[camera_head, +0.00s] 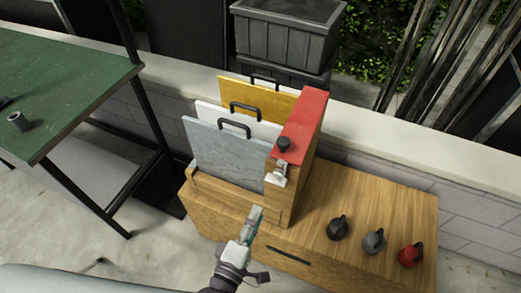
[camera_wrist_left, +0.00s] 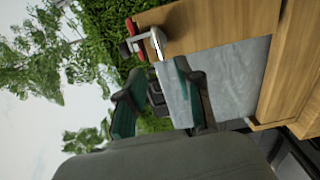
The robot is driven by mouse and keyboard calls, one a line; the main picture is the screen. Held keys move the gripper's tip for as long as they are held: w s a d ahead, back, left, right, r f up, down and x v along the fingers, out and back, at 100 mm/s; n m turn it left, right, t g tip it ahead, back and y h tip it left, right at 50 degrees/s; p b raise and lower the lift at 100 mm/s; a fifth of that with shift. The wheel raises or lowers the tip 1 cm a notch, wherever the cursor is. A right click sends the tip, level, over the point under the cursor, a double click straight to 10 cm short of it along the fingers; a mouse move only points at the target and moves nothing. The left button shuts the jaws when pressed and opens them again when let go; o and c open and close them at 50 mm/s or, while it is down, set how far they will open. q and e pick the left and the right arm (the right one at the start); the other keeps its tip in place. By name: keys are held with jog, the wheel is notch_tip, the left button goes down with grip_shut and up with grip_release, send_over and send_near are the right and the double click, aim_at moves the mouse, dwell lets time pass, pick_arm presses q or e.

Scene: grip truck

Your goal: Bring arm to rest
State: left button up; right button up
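My left gripper (camera_head: 251,225) is in front of the wooden cabinet (camera_head: 390,207), near the lower front corner of the upright red-topped box (camera_head: 308,118). In the left wrist view my left gripper (camera_wrist_left: 158,70) has its two dark green fingers apart, with nothing held between them. A grey panel (camera_wrist_left: 235,75) and a pale bracket (camera_wrist_left: 157,42) appear beyond the fingers. In the head view the grey panel (camera_head: 228,155) stands in a wooden rack beside the box, and the pale bracket (camera_head: 277,174) is on the box front. My right gripper is out of view.
White (camera_head: 207,108) and yellow (camera_head: 262,100) panels stand behind the grey one. Black (camera_head: 338,229), grey (camera_head: 374,242) and red (camera_head: 410,256) handled pieces sit on the cabinet's right side. A green table (camera_head: 75,85) is at left; grey crates (camera_head: 285,35) stand behind.

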pick_arm(q)
jog(key=s+a+f+m+g+y, duration=0.1)
jog(key=s+a+f+m+g, duration=0.15)
jog(key=f, duration=0.65)
jog(key=s+a+f+m+g, duration=0.15)
jog(key=f+m, duration=0.25)
jog(key=f, duration=0.5)
jog(key=s+a+f+m+g+y, duration=0.1)
jog(key=s+a+f+m+g, duration=0.15)
jog(key=f, duration=0.65)
jog(key=s+a+f+m+g+y, duration=0.1)
jog(key=s+a+f+m+g, duration=0.3)
jog(key=s+f, duration=0.5)
jog(key=s+a+f+m+g+y, duration=0.2)
jog(key=s+a+f+m+g, duration=0.2)
jog(key=s+a+f, duration=0.4)
jog(key=s+g, duration=0.1)
jog(key=s, duration=0.3)
jog(key=shift+s+a+f+g+y, duration=0.25)
jog(key=shift+a+f+g+y, duration=0.05)
jog(key=shift+a+f+g, duration=0.1)
